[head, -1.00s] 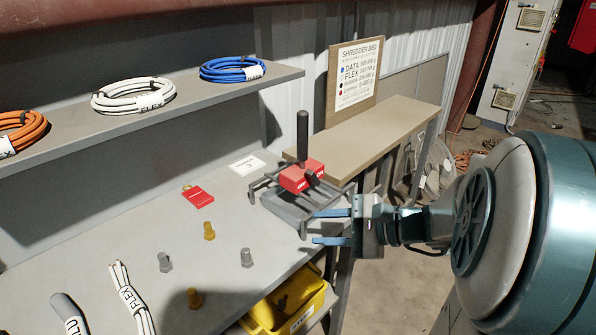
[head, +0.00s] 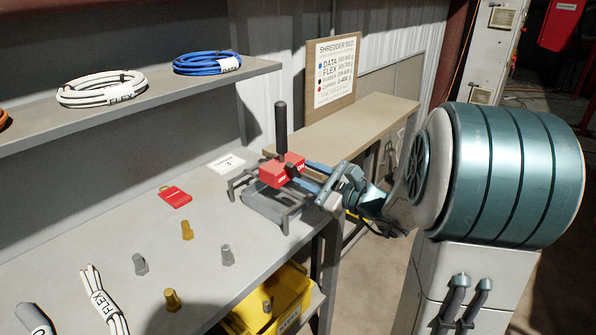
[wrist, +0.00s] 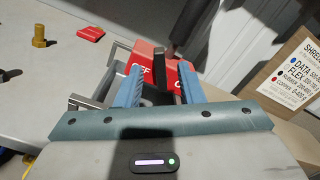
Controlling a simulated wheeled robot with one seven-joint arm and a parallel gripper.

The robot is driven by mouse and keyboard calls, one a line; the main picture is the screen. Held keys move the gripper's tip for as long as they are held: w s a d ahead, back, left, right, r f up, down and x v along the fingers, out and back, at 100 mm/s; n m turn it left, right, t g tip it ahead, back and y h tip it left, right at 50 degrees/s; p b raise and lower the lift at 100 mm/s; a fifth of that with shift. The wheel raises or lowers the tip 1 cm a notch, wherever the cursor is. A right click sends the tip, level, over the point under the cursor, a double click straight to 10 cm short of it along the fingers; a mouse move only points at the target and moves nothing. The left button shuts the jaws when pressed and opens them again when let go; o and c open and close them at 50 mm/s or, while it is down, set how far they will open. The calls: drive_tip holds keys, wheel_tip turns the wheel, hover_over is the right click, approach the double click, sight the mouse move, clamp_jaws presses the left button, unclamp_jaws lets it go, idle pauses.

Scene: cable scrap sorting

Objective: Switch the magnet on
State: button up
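The magnet is a red block (head: 282,170) with a tall black upright handle (head: 281,128), sitting on a grey barred frame (head: 277,207) near the bench's right end. In the wrist view the red block (wrist: 186,74) shows part of a white "OFF" label at left and an "O" at right. A small dark lever (wrist: 160,68) is at its front, partly hidden. My gripper (head: 300,174) reaches in from the right, close against the block. Its blue fingers (wrist: 160,84) are apart, one on each side of the lever; I cannot tell if they touch it.
A white card (head: 226,163) lies behind the frame. A yellow bin (head: 270,300) sits below the front edge. Coiled cables (head: 207,62) rest on the shelf above.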

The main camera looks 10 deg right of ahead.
sight(294, 172)
drive_tip(key=shift+x, duration=1.8)
clamp_jaws()
drive_tip(key=shift+f+b, duration=0.2)
drive_tip(key=shift+b, duration=0.35)
drive_tip(key=shift+s+a+f+n+b, duration=0.15)
drive_tip(key=shift+n+b, duration=0.35)
drive_tip(key=shift+b, duration=0.5)
drive_tip(key=shift+n+b, duration=0.5)
drive_tip(key=shift+b, duration=0.35)
